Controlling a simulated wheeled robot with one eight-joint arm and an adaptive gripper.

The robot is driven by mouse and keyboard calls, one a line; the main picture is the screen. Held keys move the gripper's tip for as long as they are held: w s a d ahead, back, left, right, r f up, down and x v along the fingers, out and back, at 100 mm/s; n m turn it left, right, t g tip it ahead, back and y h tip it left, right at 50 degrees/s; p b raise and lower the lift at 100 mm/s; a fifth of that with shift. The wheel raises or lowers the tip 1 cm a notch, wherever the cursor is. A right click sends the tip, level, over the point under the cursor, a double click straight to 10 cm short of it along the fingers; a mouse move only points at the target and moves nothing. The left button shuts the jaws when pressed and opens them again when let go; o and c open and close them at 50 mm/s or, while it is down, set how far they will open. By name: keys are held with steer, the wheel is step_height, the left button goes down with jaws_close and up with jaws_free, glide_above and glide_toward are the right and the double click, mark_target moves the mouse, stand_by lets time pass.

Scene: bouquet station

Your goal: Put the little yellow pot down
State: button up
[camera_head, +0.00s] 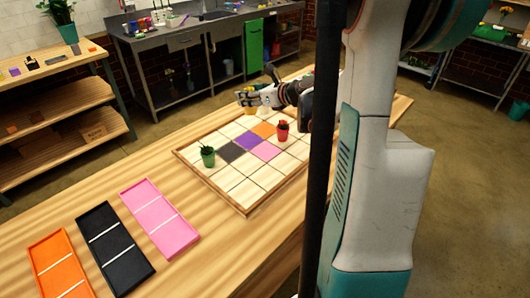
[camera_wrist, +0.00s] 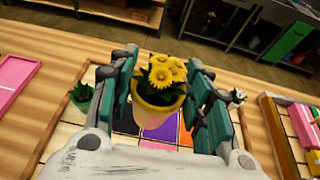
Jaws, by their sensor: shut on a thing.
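The little yellow pot (camera_wrist: 157,112) with yellow flowers is between the two fingers of my gripper (camera_wrist: 160,95) in the wrist view. My gripper is shut on it. In the head view my gripper (camera_head: 247,96) is over the far edge of the tiled board (camera_head: 236,189), and only a bit of the yellow pot (camera_head: 250,109) shows beneath the fingers. I cannot tell for certain whether the pot touches the board. The board has black, purple, orange and pink tiles among pale ones.
A green pot (camera_head: 208,158) stands on the left of the board and a red pot (camera_head: 282,131) on the right. Orange (camera_head: 60,262), black (camera_head: 113,245) and pink (camera_head: 158,217) trays lie on the table's near left. Several pale tiles are bare.

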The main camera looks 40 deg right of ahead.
steer(key=s+d, duration=0.2)
steer(key=d, duration=0.3)
steer(key=shift+d+f+b, duration=0.1)
steer(key=shift+f+b, duration=3.4)
steer(key=shift+f, duration=6)
steer(key=shift+f, duration=0.1)
steer(key=o, duration=1.5)
steer(key=shift+c, duration=0.2)
